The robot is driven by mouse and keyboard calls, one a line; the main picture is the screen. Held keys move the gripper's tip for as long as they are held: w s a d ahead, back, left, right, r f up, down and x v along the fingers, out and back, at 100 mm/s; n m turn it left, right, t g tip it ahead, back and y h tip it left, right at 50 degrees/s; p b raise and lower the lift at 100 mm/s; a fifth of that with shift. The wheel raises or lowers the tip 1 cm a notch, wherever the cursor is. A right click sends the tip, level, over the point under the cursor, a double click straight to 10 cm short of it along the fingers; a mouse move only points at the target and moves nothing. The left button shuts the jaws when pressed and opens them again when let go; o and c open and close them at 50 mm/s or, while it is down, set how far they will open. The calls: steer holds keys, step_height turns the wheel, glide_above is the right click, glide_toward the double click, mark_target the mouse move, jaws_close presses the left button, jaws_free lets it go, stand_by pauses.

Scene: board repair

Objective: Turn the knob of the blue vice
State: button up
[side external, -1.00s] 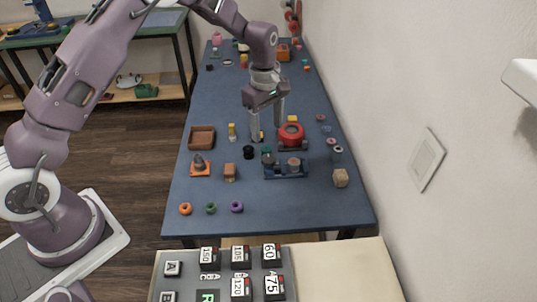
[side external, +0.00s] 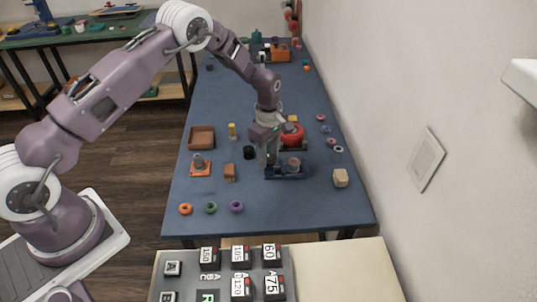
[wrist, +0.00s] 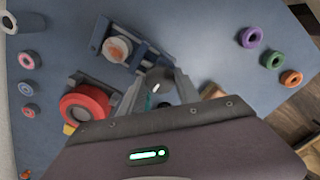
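The vice (wrist: 139,49) and the round piece (wrist: 117,49) also show in the wrist view. A dark rounded knob (wrist: 158,79) sits at the end of the vice nearest my gripper. My gripper (side external: 267,164) points down at the left end of the vice and hides the knob in the side view. In the wrist view my gripper (wrist: 160,82) has its fingers apart on either side of the knob. Firm contact is not visible.
A red round part (side external: 291,133) on a base stands just behind the vice. A black ring-like piece (side external: 249,153) and a brown block (side external: 230,172) lie left of it. The table front is mostly clear apart from small rings.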

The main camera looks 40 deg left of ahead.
jaws_close()
